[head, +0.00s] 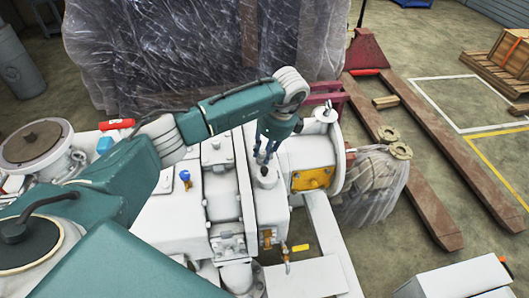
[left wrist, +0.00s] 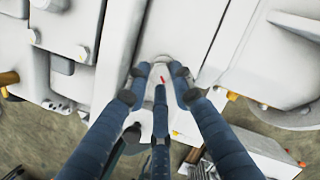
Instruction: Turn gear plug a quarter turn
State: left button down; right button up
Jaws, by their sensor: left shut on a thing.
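The gear plug (head: 267,174) is a small grey cap on top of the white pump housing, in the middle of the head view. My left gripper (head: 265,158) reaches down on it from above, its blue fingers around it. In the left wrist view the fingertips close around the plug (left wrist: 158,74), which has a small red mark on its top. My left gripper is shut on the plug. The fingers partly hide the plug's sides. My right gripper is not in view.
The white pump (head: 215,190) fills the middle of the scene. A yellow-handled valve (head: 300,247) and a blue-topped fitting (head: 185,176) stick up nearby. A plastic-wrapped load (head: 170,50) stands behind. A pallet jack (head: 440,215) lies to the right on open floor.

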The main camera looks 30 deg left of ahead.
pick_arm(q)
jog(key=c, duration=1.7)
grip_release()
jog(key=shift+w+a+r, duration=0.2)
jog(key=shift+a+r, duration=0.05)
jog(key=shift+a, duration=0.2)
jog(key=o, duration=0.3)
jog(key=shift+s+a+f, duration=0.1)
jog(key=shift+f, duration=0.1)
jog(key=shift+d+r, duration=0.2)
jog(key=v, duration=1.1)
jog(key=shift+r, duration=0.3)
jog(key=shift+c, duration=0.6)
